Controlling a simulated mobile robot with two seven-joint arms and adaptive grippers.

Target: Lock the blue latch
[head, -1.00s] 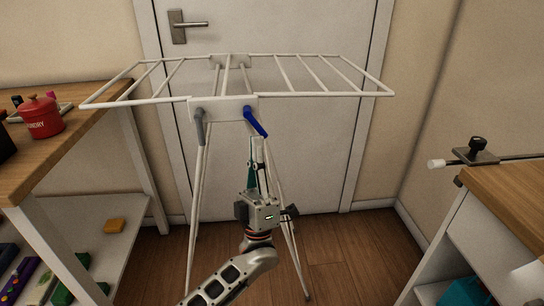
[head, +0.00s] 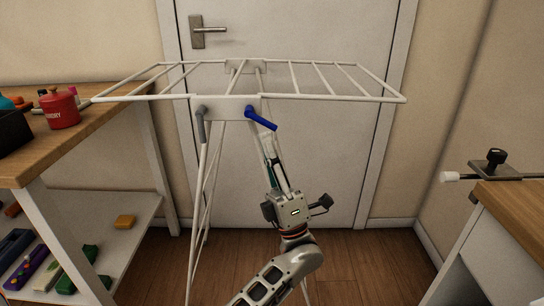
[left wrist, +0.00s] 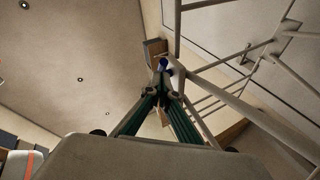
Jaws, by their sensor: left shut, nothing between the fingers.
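The blue latch (head: 263,119) is a short lever on the right of the white plate at the front of a white drying rack (head: 225,107). It slants down and to the right from its pivot. A grey latch (head: 202,125) on the left of the same plate hangs straight down. My left gripper (head: 267,142) is shut and empty, pointing up, with its fingertips just below the blue latch. In the left wrist view the blue latch (left wrist: 163,64) shows just beyond the fingertips (left wrist: 161,82). I cannot tell whether they touch. My right gripper is out of view.
A wooden-topped shelf unit (head: 95,125) with a red canister (head: 59,111) stands at the left. A wooden-topped cabinet (head: 520,208) with a clamp (head: 489,164) stands at the right. A white door (head: 325,165) is behind the rack. Floor is clear right of my arm.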

